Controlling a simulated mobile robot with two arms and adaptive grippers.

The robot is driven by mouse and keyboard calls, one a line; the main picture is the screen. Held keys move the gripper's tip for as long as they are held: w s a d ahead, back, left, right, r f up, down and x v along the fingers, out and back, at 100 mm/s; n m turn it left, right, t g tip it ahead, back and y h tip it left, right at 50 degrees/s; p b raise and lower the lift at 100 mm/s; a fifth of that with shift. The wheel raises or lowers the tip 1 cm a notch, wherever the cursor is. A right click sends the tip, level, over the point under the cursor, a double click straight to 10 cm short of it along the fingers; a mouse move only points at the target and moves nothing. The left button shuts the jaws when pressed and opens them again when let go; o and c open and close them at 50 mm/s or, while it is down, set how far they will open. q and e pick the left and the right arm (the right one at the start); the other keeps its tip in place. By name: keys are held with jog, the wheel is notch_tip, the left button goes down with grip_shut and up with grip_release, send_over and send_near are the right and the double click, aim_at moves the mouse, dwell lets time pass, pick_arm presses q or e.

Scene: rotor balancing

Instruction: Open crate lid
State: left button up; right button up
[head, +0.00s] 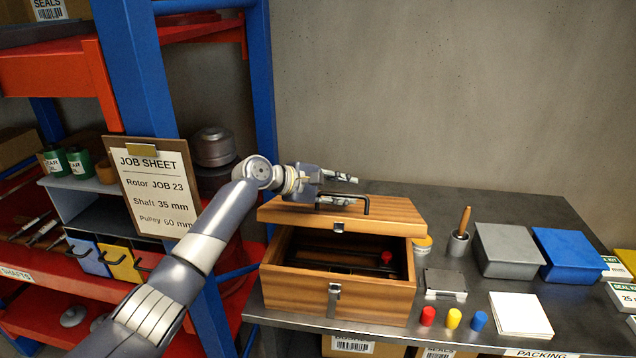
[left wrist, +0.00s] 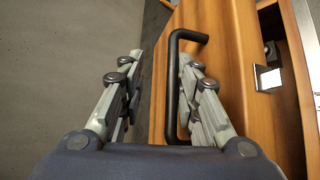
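The wooden crate (head: 290,292) stands on the dark bench with its front wall facing me. Its lid (head: 385,220) is raised off the front rim, leaving a gap that shows the dark inside and a red knob (head: 387,257). A black bar handle (head: 366,205) sits on the lid; it also shows in the left wrist view (left wrist: 172,95). My left gripper (head: 345,189) is at the handle. In the left wrist view its fingers (left wrist: 160,75) are apart, with the handle bar between them, closer to the right finger. Contact is unclear. My right gripper is out of view.
Right of the crate are a small grey case (head: 445,283), red, yellow and blue pegs (head: 453,319), a white pad (head: 520,315), a grey box (head: 508,250) and a blue box (head: 570,255). A blue shelf post (head: 262,90) stands left of the bench.

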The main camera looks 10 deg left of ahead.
aim_at(317, 212)
pick_arm(q)
jog(key=shift+p+v, duration=2.7)
jog(key=shift+v, duration=0.5)
jog(key=shift+s+a, duration=0.4)
jog(key=shift+v, duration=2.05)
jog(key=shift+d+f, duration=0.1)
